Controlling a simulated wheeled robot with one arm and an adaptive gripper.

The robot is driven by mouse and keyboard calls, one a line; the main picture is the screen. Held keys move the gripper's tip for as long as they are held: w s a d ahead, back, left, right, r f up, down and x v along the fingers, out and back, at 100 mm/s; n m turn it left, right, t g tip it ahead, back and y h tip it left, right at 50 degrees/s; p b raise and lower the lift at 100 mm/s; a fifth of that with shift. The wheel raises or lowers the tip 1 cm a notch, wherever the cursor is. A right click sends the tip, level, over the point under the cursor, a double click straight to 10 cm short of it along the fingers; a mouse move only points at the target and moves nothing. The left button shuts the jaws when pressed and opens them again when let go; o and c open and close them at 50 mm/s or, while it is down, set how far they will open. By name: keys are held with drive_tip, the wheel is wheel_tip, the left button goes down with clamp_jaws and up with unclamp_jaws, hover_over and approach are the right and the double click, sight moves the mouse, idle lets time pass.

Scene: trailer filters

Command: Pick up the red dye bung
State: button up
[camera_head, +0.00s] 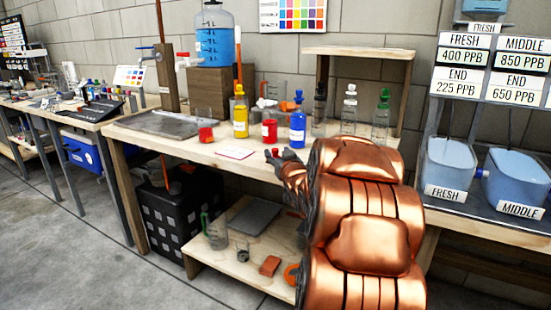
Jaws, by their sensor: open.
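A small red piece (272,153), which looks like the red dye bung, shows at the front part of the wooden bench. My gripper (270,158) is at the front edge of the bench, with its dark fingers right at the red piece. The gripper is open. The fingers are small here, and I cannot tell whether they touch it or stand around it. A bottle of red dye (269,131) with a white label stands just behind. My copper-coloured arm hides the right front part of the bench.
Yellow (240,117) and blue (297,129) bottles flank the red one. A red-filled beaker (206,134), a white card (235,153) and a grey tray (160,124) lie left. Clear bottles with black (319,115), white (349,117) and green (381,121) stoppers stand right.

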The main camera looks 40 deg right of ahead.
sight(276, 152)
drive_tip(key=shift+x, duration=1.6)
drive_tip(key=c, duration=0.9)
